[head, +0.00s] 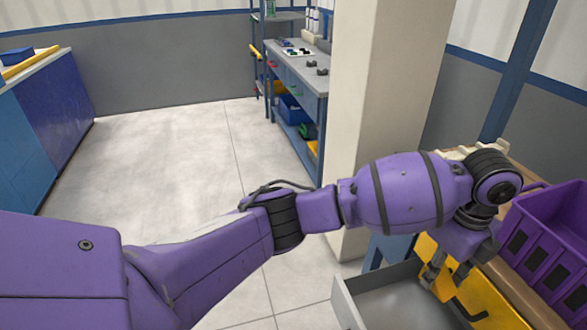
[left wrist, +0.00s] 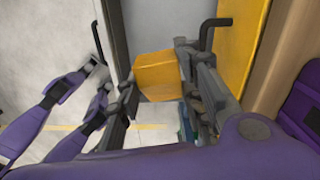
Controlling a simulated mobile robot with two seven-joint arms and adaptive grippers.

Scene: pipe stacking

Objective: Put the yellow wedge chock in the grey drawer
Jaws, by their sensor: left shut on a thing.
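My left gripper (head: 446,278) is shut on the yellow wedge chock (left wrist: 158,76), a blocky yellow piece between its two dark fingers in the left wrist view. In the head view the chock blends with the yellow panel behind it. The grey drawer (head: 348,302) is pulled open at the bottom right, and its pale floor shows bare in the visible part. My left gripper is at the drawer's right side in the head view. Whether the chock is over the drawer's inside or touches it, I cannot tell.
A yellow panel with a black handle (head: 490,300) is right beside my gripper. A purple bin (head: 545,240) stands on a brown worktop at the right. A pale pillar (head: 375,90) rises behind my arm. A blue-grey workbench (head: 300,80) stands farther back. Open floor lies at the left.

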